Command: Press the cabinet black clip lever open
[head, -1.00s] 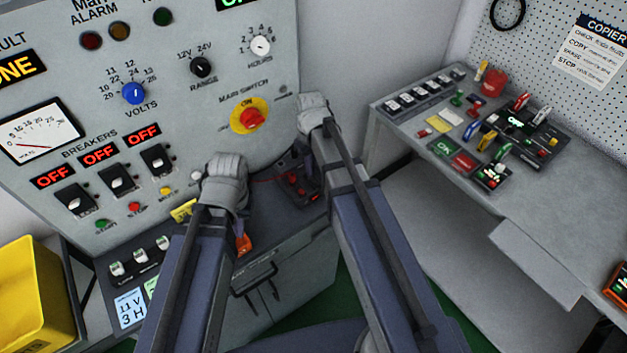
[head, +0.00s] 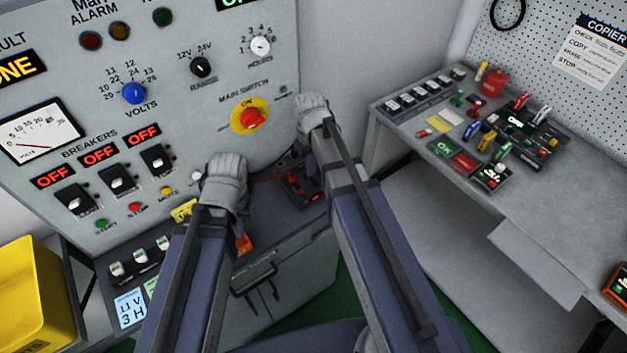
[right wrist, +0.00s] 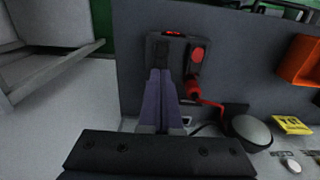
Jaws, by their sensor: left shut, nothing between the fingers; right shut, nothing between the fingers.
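A dark block (head: 298,186) with red parts sits on the cabinet top (head: 268,228), at the foot of the panel. In the right wrist view this block (right wrist: 153,45) has a red lit spot, a red round part and a red clip (right wrist: 196,88) with a red lead. My right gripper (head: 312,166) is shut and empty; in the right wrist view its purple fingers (right wrist: 160,75) reach over the block's black part. They hide most of any black lever, and I cannot tell whether they touch it. My left gripper (head: 239,224) is shut, near an orange holder (head: 243,244), partly hidden by its wrist.
The control panel (head: 215,110) with its red main switch (head: 252,118) stands behind the cabinet top. A bench (head: 440,180) with many levers and buttons is at the right. A yellow bin (head: 35,300) is at the lower left. A yellow label (right wrist: 292,124) lies beside the block's lead.

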